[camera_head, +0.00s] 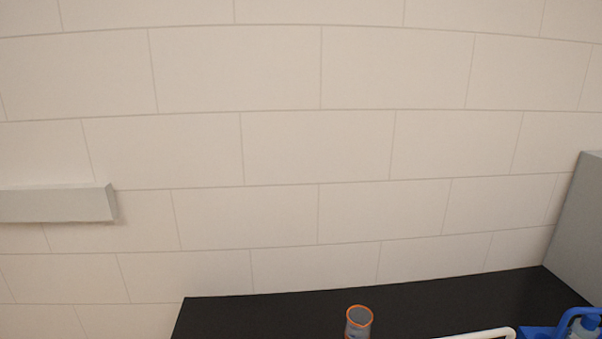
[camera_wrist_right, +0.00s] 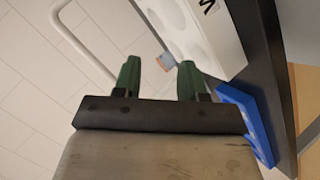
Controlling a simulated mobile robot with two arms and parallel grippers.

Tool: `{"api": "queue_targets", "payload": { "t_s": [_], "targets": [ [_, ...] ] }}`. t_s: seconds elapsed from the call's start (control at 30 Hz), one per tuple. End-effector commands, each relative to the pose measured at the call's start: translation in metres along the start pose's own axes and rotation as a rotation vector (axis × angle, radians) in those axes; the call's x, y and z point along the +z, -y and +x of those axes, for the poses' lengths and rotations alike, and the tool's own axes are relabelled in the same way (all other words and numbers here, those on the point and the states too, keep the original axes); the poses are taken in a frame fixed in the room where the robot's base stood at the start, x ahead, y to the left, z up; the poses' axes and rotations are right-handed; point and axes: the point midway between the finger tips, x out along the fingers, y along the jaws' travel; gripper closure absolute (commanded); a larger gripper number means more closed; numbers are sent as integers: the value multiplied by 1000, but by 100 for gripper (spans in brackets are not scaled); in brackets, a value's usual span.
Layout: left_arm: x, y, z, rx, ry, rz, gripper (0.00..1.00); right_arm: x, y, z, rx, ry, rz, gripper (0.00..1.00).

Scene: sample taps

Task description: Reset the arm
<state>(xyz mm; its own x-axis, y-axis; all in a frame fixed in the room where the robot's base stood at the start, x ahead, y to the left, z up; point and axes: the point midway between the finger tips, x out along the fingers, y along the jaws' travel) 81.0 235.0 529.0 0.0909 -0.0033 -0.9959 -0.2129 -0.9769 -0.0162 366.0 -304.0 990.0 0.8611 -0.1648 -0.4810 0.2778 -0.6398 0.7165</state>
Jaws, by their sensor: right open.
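My right gripper (camera_wrist_right: 159,66) shows in the right wrist view, with two green fingers spread apart and nothing held between them. Neither gripper shows in the head view, and my left gripper is in no view. A grey cup with an orange rim (camera_head: 358,322) stands on the black counter (camera_head: 270,316) in the head view.
A white bar (camera_head: 485,334) and a blue holder with a bottle (camera_head: 575,325) are cut off at the lower right. A grey box (camera_head: 582,235) stands at the right. A grey ledge (camera_head: 55,204) juts out at left. The wrist view shows a white rack (camera_wrist_right: 195,32) and a blue part (camera_wrist_right: 247,118).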

Motion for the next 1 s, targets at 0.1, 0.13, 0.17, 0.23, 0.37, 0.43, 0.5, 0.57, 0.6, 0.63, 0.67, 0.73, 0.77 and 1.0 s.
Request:
{"api": "queue_targets", "payload": {
  "t_s": [0.1,0.13,0.17,0.23,0.37,0.43,0.5,0.57,0.6,0.63,0.67,0.73,0.77,1.0],
  "targets": [
    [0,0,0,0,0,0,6,4,38,-18,-155,154,215,58],
    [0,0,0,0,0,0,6,4,46,-23,-189,188,257,58],
    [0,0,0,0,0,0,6,4,54,-28,-219,221,294,58],
    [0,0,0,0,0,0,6,4,69,-39,-285,292,371,58],
    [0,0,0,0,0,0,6,1,94,-61,-392,409,484,58],
    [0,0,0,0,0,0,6,-1,105,-73,-446,469,534,58],
    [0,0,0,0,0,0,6,-4,115,-85,-497,526,580,58],
    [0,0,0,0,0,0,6,-6,124,-96,-539,576,614,58],
    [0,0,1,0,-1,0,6,-1,132,-88,-541,587,612,58],
    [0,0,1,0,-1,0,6,3,137,-81,-541,589,609,58],
    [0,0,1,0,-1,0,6,6,142,-75,-541,591,607,58],
    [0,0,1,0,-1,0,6,13,155,-62,-545,597,603,58],
    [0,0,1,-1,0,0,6,16,161,-57,-546,599,602,58],
    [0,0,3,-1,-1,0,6,54,218,-14,-563,627,590,58]
  ]
}}
